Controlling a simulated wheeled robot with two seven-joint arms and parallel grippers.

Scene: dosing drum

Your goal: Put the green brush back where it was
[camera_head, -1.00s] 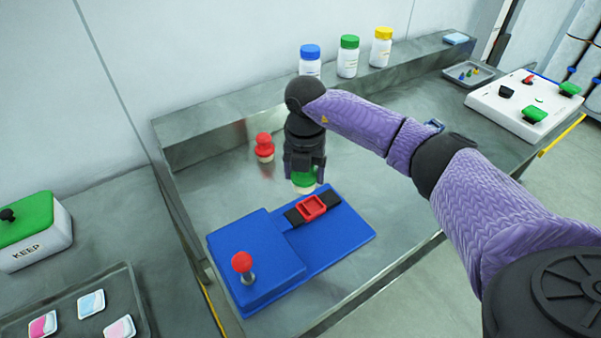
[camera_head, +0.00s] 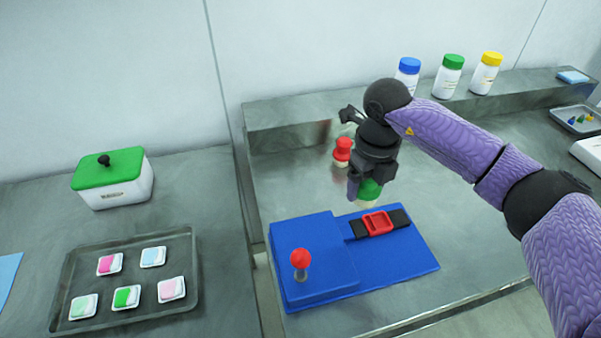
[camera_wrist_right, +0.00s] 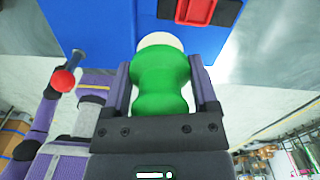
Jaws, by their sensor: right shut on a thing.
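The green brush (camera_head: 369,190) is in my right gripper (camera_head: 362,186), which is shut on its green handle above the metal table. In the right wrist view the green brush (camera_wrist_right: 160,82) sits between the two fingers of the right gripper (camera_wrist_right: 162,88), with its pale end pointing away toward the blue base. A red brush (camera_head: 342,149) stands upright on the table, left of and behind the gripper. My left gripper is not clearly in either view.
A blue base (camera_head: 350,262) with a red-knobbed lever (camera_head: 301,262) and a red frame (camera_head: 378,222) lies in front of the gripper. Several bottles (camera_head: 448,76) stand on the back ledge. A tray (camera_head: 190,290) of small dishes and a green-lidded box (camera_head: 112,178) are at left.

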